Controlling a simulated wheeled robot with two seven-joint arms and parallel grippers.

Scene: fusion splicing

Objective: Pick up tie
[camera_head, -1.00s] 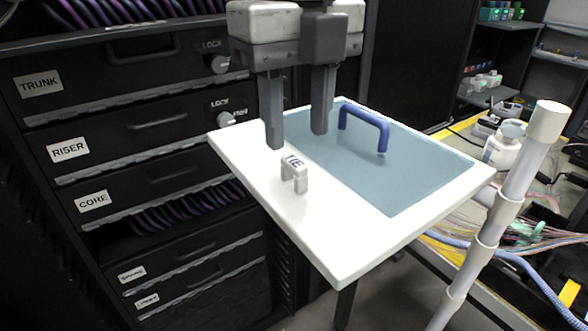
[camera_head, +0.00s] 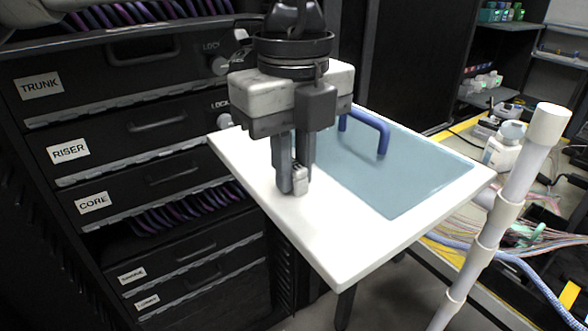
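The tie is a small white arch-shaped piece (camera_head: 301,182) on the white front part of the board (camera_head: 345,235). In the head view my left gripper (camera_head: 296,182) is straight above it, with its fingers pointing down on either side of it. The fingers are close together and appear shut on the tie. They hide most of it, including its label. The tie still looks to be at the board's surface. My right gripper is not in view.
A blue handle (camera_head: 382,138) stands on the board's blue-grey panel (camera_head: 410,185), partly behind my gripper. A white pole (camera_head: 510,190) rises at the right. Labelled black drawers (camera_head: 120,130) stand at the left. A cluttered bench (camera_head: 540,220) lies beyond the pole.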

